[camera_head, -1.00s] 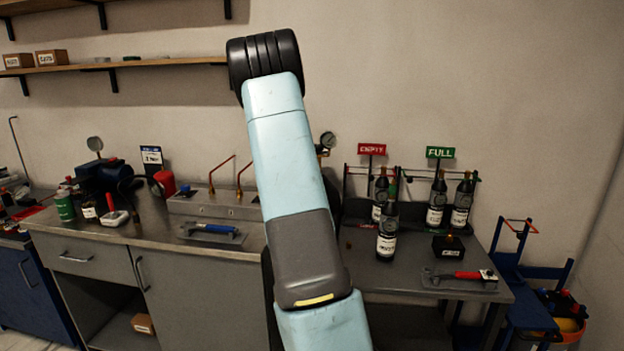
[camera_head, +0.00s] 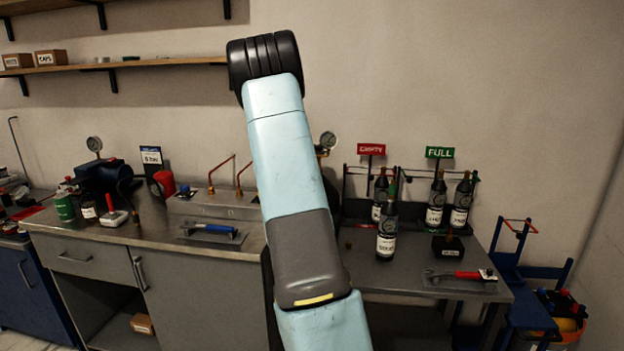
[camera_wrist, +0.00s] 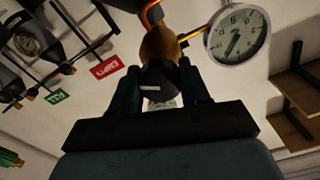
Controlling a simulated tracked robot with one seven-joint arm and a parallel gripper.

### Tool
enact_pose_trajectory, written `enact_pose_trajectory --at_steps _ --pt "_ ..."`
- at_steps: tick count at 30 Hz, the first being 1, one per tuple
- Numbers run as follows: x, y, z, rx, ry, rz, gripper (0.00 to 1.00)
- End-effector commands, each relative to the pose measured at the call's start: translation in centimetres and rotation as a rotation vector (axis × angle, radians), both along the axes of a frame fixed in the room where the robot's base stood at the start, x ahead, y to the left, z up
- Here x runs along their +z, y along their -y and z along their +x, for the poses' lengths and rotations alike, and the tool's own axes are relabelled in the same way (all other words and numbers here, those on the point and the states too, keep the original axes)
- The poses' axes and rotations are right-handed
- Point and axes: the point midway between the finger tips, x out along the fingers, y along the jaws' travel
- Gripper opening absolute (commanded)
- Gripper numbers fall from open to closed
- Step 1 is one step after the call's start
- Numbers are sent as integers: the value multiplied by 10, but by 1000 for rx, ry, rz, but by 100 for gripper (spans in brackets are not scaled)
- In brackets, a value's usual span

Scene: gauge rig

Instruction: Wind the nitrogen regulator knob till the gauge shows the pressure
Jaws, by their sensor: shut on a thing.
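The regulator knob (camera_wrist: 158,82) is dark with a pale mark and sits below a brass regulator body (camera_wrist: 160,45) in the wrist view. My gripper (camera_wrist: 160,88) is shut on the knob, one finger on each side. The round white gauge (camera_wrist: 238,34) is beside the regulator in the wrist view; its dark needle points toward the lower left of the dial. In the head view the gauge (camera_head: 328,140) shows just right of my arm, which hides the knob and gripper. A sign (camera_head: 151,156) at the back of the bench reads a number that looks like 6 bar.
Several dark bottles (camera_head: 386,240) stand on the right bench near the EMPTY (camera_head: 371,149) and FULL (camera_head: 440,152) signs. A red-handled wrench (camera_head: 468,275) and a blue-handled tool (camera_head: 210,228) lie on the benches.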

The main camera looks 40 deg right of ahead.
Motion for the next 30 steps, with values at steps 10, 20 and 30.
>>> enact_pose_trajectory --at_steps 10,20,30 --pt "-1 -1 1 2 -31 -23 15" --pt "-1 -2 1 3 -30 -23 63" --pt "-1 -2 0 2 -30 -24 71"
